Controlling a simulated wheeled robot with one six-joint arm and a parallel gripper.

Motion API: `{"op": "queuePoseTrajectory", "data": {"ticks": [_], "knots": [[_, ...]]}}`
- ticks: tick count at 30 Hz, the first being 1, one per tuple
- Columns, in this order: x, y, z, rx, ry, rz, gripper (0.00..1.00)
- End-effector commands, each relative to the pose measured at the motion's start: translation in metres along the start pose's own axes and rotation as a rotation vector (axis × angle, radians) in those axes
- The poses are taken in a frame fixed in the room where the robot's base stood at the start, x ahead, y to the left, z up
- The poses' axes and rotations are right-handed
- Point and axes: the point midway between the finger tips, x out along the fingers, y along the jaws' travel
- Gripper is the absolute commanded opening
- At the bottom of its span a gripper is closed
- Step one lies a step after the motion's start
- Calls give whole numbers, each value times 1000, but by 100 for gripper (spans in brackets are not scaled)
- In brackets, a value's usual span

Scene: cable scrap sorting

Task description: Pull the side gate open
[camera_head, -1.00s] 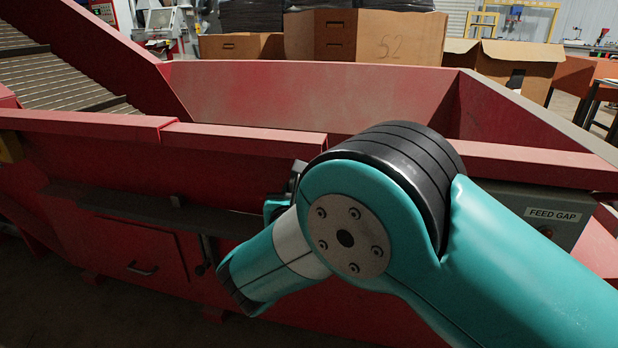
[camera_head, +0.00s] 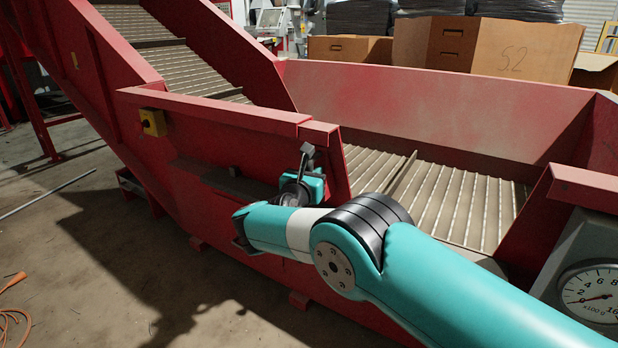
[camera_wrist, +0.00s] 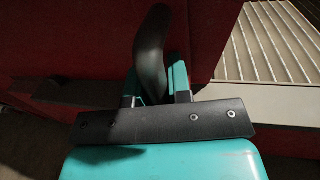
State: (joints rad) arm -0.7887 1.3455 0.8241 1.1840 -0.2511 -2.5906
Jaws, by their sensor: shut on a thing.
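The red side gate (camera_head: 330,158) is part of the near wall of the red hopper. Its free end stands at the left of a wide gap in that wall, and slatted metal floor shows through the gap. My gripper (camera_head: 304,178) is at the gate's outer face, shut on a dark handle (camera_head: 307,150). In the wrist view the handle (camera_wrist: 152,45) is a bent dark bar between the two teal fingers of my gripper (camera_wrist: 156,85). The red panel (camera_wrist: 80,40) lies behind it, with the slats beyond its right edge. My wrist hides part of the gate's face.
The slatted floor (camera_head: 450,195) lies open inside the hopper. A dial gauge (camera_head: 592,292) stands at the right, and a yellow switch box (camera_head: 153,122) sits on the left wall. A rod (camera_head: 48,194) and an orange cord (camera_head: 15,290) lie on the floor at left.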

Motion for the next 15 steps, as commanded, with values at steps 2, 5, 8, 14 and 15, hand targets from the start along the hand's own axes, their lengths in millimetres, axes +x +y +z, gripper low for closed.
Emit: {"op": "queuePoseTrajectory", "data": {"ticks": [2,5,8,14,15], "knots": [[2,-1,0,0,0,-9,0],[0,2,0,0,0,-7,0],[-1,5,1,-1,-1,-4,0],[-3,8,1,1,-2,0,30],[-4,9,1,1,-2,2,40]]}}
